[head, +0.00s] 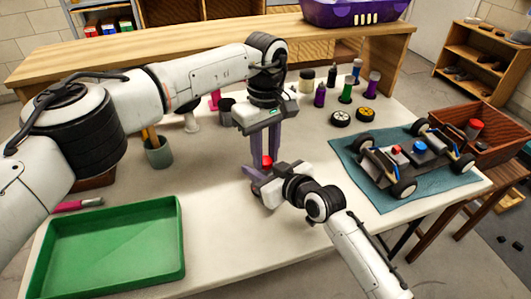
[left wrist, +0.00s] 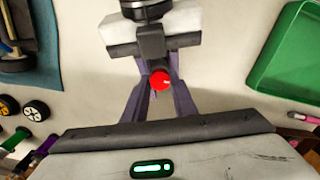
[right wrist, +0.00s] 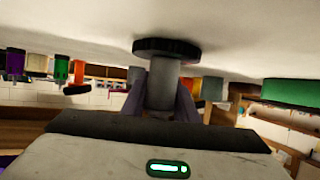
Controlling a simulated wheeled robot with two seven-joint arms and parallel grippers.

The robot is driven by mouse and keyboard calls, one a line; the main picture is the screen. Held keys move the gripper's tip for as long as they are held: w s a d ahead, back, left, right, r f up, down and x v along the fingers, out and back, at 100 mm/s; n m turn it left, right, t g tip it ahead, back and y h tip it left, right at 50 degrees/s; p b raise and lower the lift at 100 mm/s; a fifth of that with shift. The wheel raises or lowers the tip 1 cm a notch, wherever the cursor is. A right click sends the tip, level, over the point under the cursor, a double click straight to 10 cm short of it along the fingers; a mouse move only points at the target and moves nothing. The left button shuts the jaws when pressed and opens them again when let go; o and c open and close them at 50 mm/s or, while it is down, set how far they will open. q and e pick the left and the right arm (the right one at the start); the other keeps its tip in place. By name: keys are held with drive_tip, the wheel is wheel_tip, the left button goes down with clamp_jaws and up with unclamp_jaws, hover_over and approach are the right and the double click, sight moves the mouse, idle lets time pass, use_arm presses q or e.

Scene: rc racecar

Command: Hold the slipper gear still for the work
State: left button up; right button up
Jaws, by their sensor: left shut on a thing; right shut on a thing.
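A piece with a red round top (head: 267,161), a grey cylinder (right wrist: 161,85) and a dark, ribbed disc (right wrist: 166,47) stands about mid-table; I take it for the slipper gear. The red top also shows in the left wrist view (left wrist: 160,80). My left gripper (head: 266,158) points down from above, its purple fingers shut around the red top. My right gripper (head: 256,178) comes in low from the front right and is shut on the grey cylinder. In the right wrist view the disc is at the table surface; whether they touch is unclear. The grippers hide much of the piece in the head view.
A green tray (head: 112,284) lies front left, with a pink-handled tool (head: 77,204) behind it. A cup (head: 159,153) and several bottles (head: 345,90) stand farther back. The racecar (head: 420,152) sits on a teal mat (head: 388,207) at right. The front middle table is bare.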

sight(265, 160)
use_arm(q)
drive_tip(key=shift+r, duration=0.1)
use_arm(e)
drive_tip(key=shift+f, duration=0.15)
use_arm(q)
drive_tip(key=o, duration=0.8)
wheel_tip(265, 160, up, 12)
idle(0.3)
use_arm(e)
drive_tip(key=o, duration=1.2)
